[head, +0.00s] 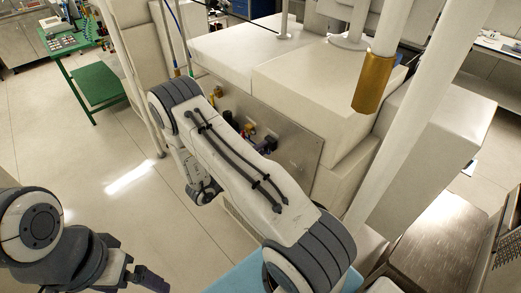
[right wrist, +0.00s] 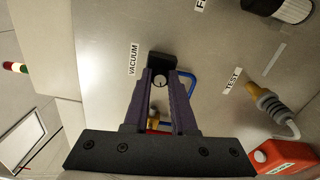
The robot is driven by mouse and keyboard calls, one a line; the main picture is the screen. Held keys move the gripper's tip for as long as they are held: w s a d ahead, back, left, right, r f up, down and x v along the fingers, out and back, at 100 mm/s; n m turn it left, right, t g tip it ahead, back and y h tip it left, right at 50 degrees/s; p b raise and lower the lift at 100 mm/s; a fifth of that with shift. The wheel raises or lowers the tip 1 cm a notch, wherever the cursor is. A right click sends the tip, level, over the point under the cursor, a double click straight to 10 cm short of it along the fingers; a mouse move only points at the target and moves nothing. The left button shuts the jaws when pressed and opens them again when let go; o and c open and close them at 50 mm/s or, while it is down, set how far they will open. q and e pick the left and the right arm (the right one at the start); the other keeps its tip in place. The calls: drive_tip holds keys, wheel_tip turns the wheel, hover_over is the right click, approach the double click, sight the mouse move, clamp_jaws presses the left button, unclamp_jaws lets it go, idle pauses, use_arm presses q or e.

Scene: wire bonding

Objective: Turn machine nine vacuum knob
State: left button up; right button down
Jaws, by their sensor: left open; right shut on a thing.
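The vacuum knob (right wrist: 158,81) shows in the right wrist view as a small round pale face with a dark mark. It lies beside the upright "VACUUM" label (right wrist: 133,58) on the grey metal panel. My right gripper (right wrist: 160,80) has its two dark purple fingers on either side of the knob and is shut on it. A black block shows just beyond the fingertips. In the head view my right arm covers part of the panel, and the right gripper (head: 267,144) is only partly visible there. My left gripper (head: 148,279) is open at the lower left, away from the machine.
Near the knob are a blue hose (right wrist: 190,88), a "TEST" label (right wrist: 232,80) with a tan-and-grey connector (right wrist: 273,104), and a red container (right wrist: 284,158). A green table (head: 96,84) stands far left. The floor between is clear.

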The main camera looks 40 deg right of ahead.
drive_tip(key=c, duration=0.7)
unclamp_jaws()
drive_tip(key=shift+c, duration=0.2)
drive_tip(key=a+b, duration=0.4)
drive_tip(key=a, duration=0.6)
drive_tip(key=shift+s+a, duration=0.25)
drive_tip(key=shift+s, duration=0.1)
